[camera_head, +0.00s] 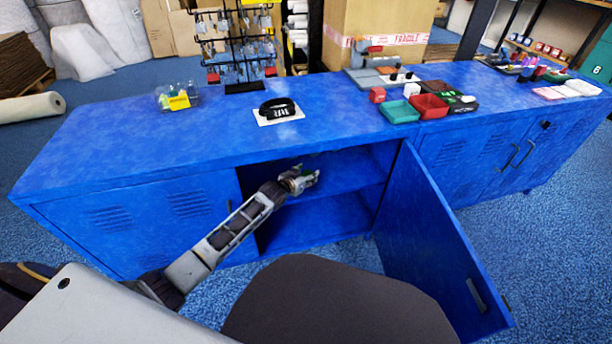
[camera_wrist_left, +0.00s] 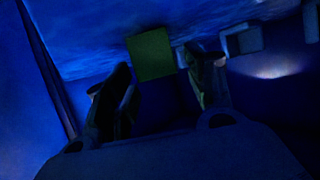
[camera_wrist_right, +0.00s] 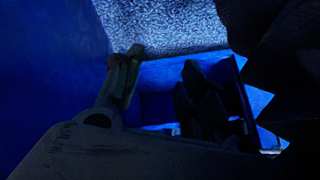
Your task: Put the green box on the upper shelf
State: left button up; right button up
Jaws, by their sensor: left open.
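The open blue cabinet (camera_head: 225,148) has an inner shelf (camera_head: 345,172) with a compartment above and one below. My left gripper (camera_head: 300,180) is inside the opening, at about shelf height. The green box (camera_wrist_left: 151,54) shows in the left wrist view, just beyond and between the fingertips of my left gripper (camera_wrist_left: 163,72). Those fingers are spread apart. I cannot tell whether they touch the box or what it rests on. In the head view the box is not clearly seen. My right gripper (camera_wrist_right: 162,62) shows only in its own wrist view, fingers apart, with nothing visible between them.
The cabinet door (camera_head: 435,240) stands open towards me on the right of the opening. On the countertop are a black item on a white card (camera_head: 279,109), a red tray (camera_head: 430,106), a green tray (camera_head: 399,111) and a hanging display rack (camera_head: 240,50).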

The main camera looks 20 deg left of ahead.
pick_arm(q)
jog(key=shift+p+v, duration=1)
jog(key=shift+v, duration=1.25)
jog(key=shift+s+a+r+p, duration=0.1)
jog(key=shift+s+r+p, duration=0.25)
jog(key=shift+s, duration=0.25)
jog(key=shift+s+a+r+p, duration=0.1)
jog(key=shift+s+p, duration=0.05)
jog(key=shift+s, duration=0.2)
jog(key=shift+s+a+r+p, duration=0.1)
jog(key=shift+s+p, duration=0.05)
jog(key=shift+s, duration=0.15)
jog(key=shift+p+v, duration=0.9)
jog(key=shift+v, duration=1.5)
pick_arm(e)
notch_tip(320, 180, up, 8)
jog(key=d+g+h, duration=0.1)
jog(key=shift+s+d+r+n, duration=0.15)
jog(key=shift+d+n, duration=0.2)
jog(key=shift+n, duration=0.05)
pick_arm(q)
jog(key=shift+d, duration=0.1)
